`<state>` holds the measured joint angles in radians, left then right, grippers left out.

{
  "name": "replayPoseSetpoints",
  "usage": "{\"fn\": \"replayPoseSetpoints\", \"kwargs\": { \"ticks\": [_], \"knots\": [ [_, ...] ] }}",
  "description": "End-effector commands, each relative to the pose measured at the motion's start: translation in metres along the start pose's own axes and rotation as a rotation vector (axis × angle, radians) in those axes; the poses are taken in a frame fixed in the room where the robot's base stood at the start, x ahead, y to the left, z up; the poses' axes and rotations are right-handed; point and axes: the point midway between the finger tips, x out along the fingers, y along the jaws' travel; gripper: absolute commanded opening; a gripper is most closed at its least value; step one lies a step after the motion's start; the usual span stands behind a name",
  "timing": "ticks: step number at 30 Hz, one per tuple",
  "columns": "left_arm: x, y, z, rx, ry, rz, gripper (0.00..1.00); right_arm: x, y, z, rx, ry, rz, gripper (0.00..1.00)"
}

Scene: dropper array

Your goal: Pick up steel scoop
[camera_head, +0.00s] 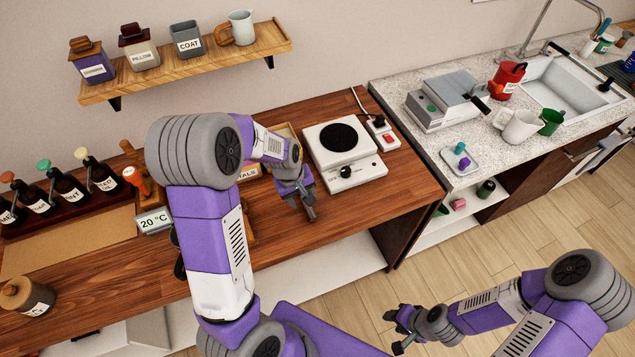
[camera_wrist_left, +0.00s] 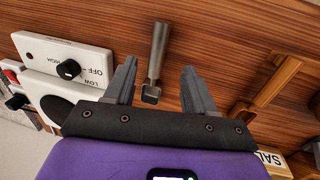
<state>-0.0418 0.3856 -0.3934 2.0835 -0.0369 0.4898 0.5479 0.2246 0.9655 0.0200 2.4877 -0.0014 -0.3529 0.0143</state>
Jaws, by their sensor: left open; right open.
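In the left wrist view a grey metal piece, which looks like the steel scoop (camera_wrist_left: 157,55), lies on the brown wooden counter. My right gripper (camera_head: 393,331) is open and empty, off the counter above the floor.
A white hot plate (camera_head: 345,168) stands beside my left gripper. A wooden rack shows in the left wrist view (camera_wrist_left: 268,85). A temperature display (camera_head: 155,221) and several dropper bottles (camera_head: 70,188) stand to the left.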

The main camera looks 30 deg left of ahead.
Motion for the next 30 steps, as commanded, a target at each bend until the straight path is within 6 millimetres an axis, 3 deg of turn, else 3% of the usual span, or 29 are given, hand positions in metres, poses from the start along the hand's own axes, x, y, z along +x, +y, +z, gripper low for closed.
{"fn": "replayPoseSetpoints", "kwargs": {
  "ticks": [5, 18, 27, 30],
  "knots": [
    [0.009, -0.001, -0.002, -0.013, 0.0, -0.002, 0.55, 0.002, 0.001, 0.002, 0.0, -0.004, 0.0, 0.43],
    [0.066, 0.003, -0.003, -0.012, 0.0, -0.002, 0.55, 0.007, 0.003, 0.001, 0.0, -0.003, 0.0, 0.43],
    [0.071, 0.004, -0.003, -0.011, 0.002, 0.001, 0.55, 0.007, 0.003, 0.001, 0.0, -0.003, 0.0, 0.43],
    [0.07, 0.004, -0.003, -0.011, 0.002, 0.001, 0.41, 0.007, 0.003, 0.001, 0.0, -0.003, 0.0, 0.43]
  ]
}}
